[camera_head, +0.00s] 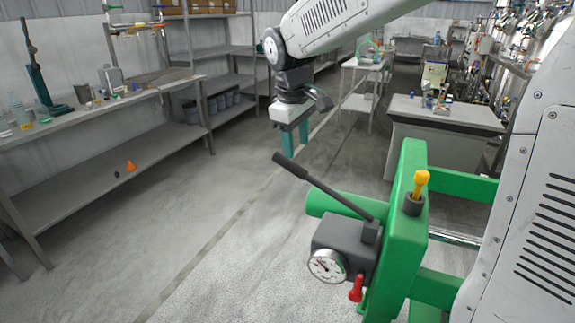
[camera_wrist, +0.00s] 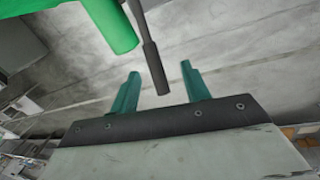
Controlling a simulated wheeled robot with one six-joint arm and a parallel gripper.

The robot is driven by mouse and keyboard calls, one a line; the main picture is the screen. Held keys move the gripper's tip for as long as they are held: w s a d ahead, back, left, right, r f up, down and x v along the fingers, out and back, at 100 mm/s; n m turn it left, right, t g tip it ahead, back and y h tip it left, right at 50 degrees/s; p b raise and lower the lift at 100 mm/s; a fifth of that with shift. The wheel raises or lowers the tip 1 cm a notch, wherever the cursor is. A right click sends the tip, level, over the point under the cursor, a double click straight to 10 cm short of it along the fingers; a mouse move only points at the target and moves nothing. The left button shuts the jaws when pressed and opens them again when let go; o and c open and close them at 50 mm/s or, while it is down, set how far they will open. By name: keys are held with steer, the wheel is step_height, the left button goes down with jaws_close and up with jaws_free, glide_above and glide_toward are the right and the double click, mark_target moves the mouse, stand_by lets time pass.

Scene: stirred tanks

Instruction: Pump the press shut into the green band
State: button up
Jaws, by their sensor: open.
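The green press (camera_head: 402,215) stands at the front right, with a grey pump block (camera_head: 342,245) on its near side. A dark pump lever (camera_head: 318,182) slopes up to the left from the block. The round gauge (camera_head: 327,266) has a white face with a green band on its right side; its needle is too small to read surely. My gripper (camera_head: 291,150) has green fingers and is open, pointing down just above the lever's grip end. In the wrist view, the lever (camera_wrist: 155,68) reaches between the two open fingers (camera_wrist: 160,85), with no contact visible.
A red valve handle (camera_head: 356,288) hangs below the pump block. Shelving benches (camera_head: 100,105) line the left, and a grey table (camera_head: 445,113) stands behind the press. The floor left of the press is clear.

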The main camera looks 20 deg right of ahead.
steer(key=n, duration=0.1)
glide_above(288, 165)
steer(key=shift+w+a+f, duration=0.1)
steer(key=shift+a+f, duration=0.05)
steer(key=shift+f, duration=0.35)
steer(key=shift+w+a+f, duration=0.1)
steer(key=shift+f, duration=0.4)
steer(key=f, duration=0.5)
steer(key=d+f, duration=0.1)
steer(key=f, duration=0.1)
steer(key=shift+w+f, duration=0.2)
steer(key=shift+w, duration=0.2)
